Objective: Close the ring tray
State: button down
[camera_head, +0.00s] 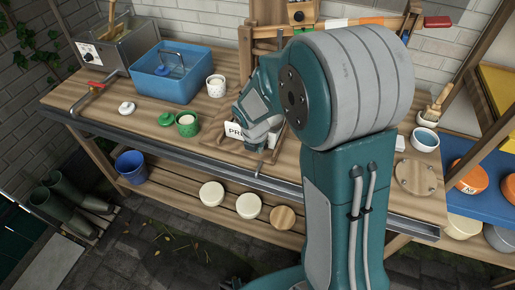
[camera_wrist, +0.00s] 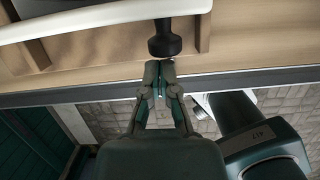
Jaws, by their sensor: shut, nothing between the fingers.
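In the wrist view, a dark knob (camera_wrist: 165,42) sticks out below the edge of a white curved panel (camera_wrist: 105,17). A light wooden frame with side rails (camera_wrist: 203,32) lies around it; I cannot tell for sure whether this is the ring tray. My gripper (camera_wrist: 160,68) is shut and empty, with its fingertips close to the knob; I cannot tell whether they touch it. In the head view, my arm covers most of this spot on the bench, where a white sign reading "PRE" (camera_head: 236,131) shows in part.
On the wooden bench (camera_head: 106,92) stand a blue basin (camera_head: 172,72), a white cup (camera_head: 216,85), a green jar (camera_head: 187,124) and a round wooden board (camera_head: 415,177). A metal rail (camera_head: 150,142) runs along the front edge. White round tubs (camera_head: 211,194) sit on the lower shelf.

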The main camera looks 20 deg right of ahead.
jog(key=w+d, duration=0.4)
jog(key=w, duration=0.1)
jog(key=w+d, duration=0.4)
jog(key=w, duration=0.2)
jog(key=w+d, duration=0.4)
jog(key=w, duration=0.1)
jog(key=shift+w+d, duration=0.15)
jog(key=shift+w, duration=0.25)
